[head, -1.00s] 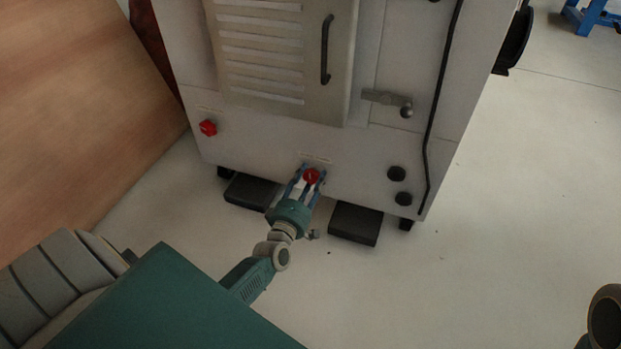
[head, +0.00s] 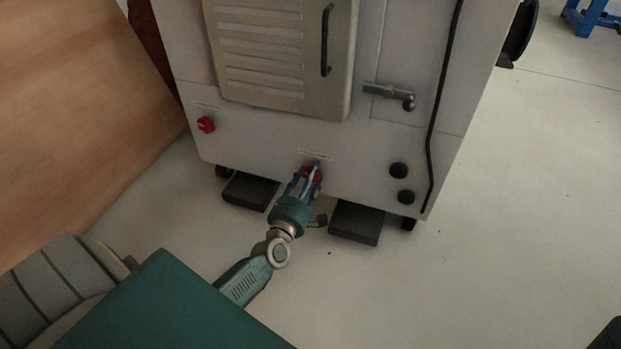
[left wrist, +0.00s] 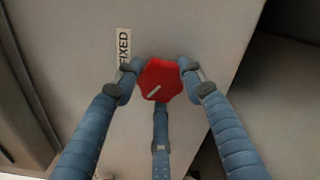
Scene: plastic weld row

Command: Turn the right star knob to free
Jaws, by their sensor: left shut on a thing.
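The right star knob (head: 312,174) is red and sits low on the front of the pale machine cabinet. In the left wrist view the knob (left wrist: 161,80) shows its lobed face with a white pointer line lying slanted. My left gripper (head: 311,172) is at the knob, and its blue fingers (left wrist: 158,83) are closed around it from several sides. A label reading "FIXED" (left wrist: 124,47) is beside the knob in the wrist view, turned sideways. In the head view the fingers partly hide the knob. My right gripper is not in view.
A second red knob (head: 206,124) is at the cabinet's left. Two black pedals (head: 249,191) (head: 356,222) stand on the floor on either side of my left gripper. Two black round parts (head: 399,171) are at the lower right. A wooden surface (head: 75,90) is at left.

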